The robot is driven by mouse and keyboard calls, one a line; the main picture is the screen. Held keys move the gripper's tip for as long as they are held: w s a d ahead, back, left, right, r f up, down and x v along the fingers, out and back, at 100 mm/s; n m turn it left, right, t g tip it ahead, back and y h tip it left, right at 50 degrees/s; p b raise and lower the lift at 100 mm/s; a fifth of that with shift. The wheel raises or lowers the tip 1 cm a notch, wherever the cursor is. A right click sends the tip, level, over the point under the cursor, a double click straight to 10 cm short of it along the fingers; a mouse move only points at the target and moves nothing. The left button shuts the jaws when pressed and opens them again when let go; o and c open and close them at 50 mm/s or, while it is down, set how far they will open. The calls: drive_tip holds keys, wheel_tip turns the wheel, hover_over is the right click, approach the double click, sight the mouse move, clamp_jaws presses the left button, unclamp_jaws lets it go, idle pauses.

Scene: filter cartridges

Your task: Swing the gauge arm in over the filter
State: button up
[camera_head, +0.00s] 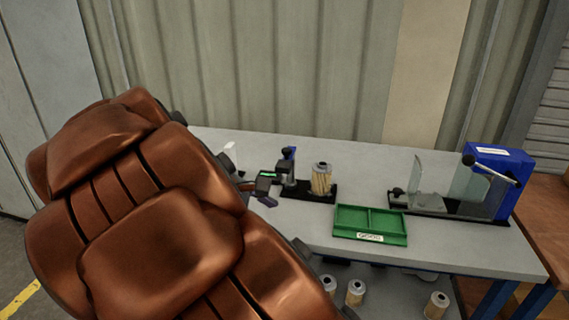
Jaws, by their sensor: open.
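The filter (321,180), a pleated tan cartridge with a grey metal top, stands upright on a black base plate on the bench. Left of it is the gauge stand (289,166), a dark post with a blue part at its top. The gauge arm (268,176), dark with a small green lit display, points left, away from the filter; nothing sits over the filter. My copper-coloured arm fills the left and hides much there. Only a dark finger part of my gripper (264,201) seems to show past the arm, just below the gauge arm; contact cannot be told.
A green two-compartment tray (371,238) with a label stands at the front of the bench. A blue machine (494,178) with a lever and clear shields (468,183) is at the right. Several filters (355,291) stand below the bench. A corrugated wall (290,70) is behind.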

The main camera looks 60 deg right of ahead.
drive_tip(key=w+d+r+n+g+h+b, duration=0.1)
drive_tip(key=w+d+n+g+h+b, duration=0.25)
drive_tip(key=d, duration=0.65)
drive_tip(key=n+h+b, duration=0.5)
drive_tip(key=n+h, duration=0.1)
approach(283, 151)
drive_tip(key=x, duration=0.4)
drive_tip(key=shift+y, duration=0.25)
drive_tip(key=shift+b+x, duration=0.35)
drive_tip(key=shift+x, duration=3.3)
drive_tip(key=shift+w+r, duration=0.1)
clamp_jaws()
